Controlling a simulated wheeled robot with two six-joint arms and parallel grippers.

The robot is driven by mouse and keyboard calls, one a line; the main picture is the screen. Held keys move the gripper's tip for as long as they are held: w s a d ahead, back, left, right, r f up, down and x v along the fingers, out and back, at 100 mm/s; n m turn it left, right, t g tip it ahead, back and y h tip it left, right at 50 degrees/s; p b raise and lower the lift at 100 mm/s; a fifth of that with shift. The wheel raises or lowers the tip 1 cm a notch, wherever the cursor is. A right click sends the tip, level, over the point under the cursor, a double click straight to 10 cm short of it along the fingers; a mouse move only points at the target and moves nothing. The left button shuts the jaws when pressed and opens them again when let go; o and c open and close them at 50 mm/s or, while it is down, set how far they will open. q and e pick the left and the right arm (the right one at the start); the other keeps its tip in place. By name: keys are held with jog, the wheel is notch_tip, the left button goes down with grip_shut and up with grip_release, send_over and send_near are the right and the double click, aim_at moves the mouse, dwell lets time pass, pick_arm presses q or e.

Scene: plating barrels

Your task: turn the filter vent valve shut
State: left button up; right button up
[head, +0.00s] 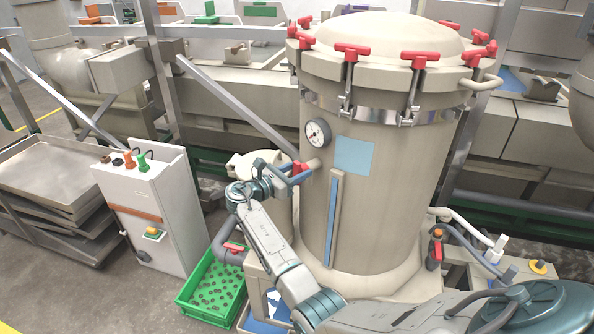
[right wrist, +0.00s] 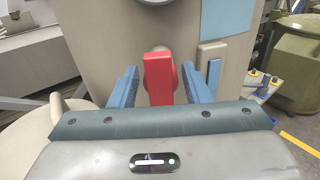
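The filter is a tall beige cylinder (head: 385,200) with red clamp handles around its lid. On its left side, below the gauge, is a red valve handle (head: 299,167) on a short beige stub. My right gripper (head: 295,175) is at this handle. In the right wrist view the red handle (right wrist: 159,78) stands upright between the two blue fingers of the right gripper (right wrist: 160,88). A narrow gap shows on each side of the handle, so the fingers are open around it. The stub behind is mostly hidden by the handle. My left gripper is not in view.
A round gauge (head: 317,133) and a blue plate (head: 354,155) are on the filter. A vertical blue strip (head: 333,222) is close to my right arm. A green crate (head: 195,307) of small parts stands below. A control box (head: 157,222) stands at left.

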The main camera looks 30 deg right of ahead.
jog(key=c, duration=0.6)
jog(key=shift+c, duration=0.2)
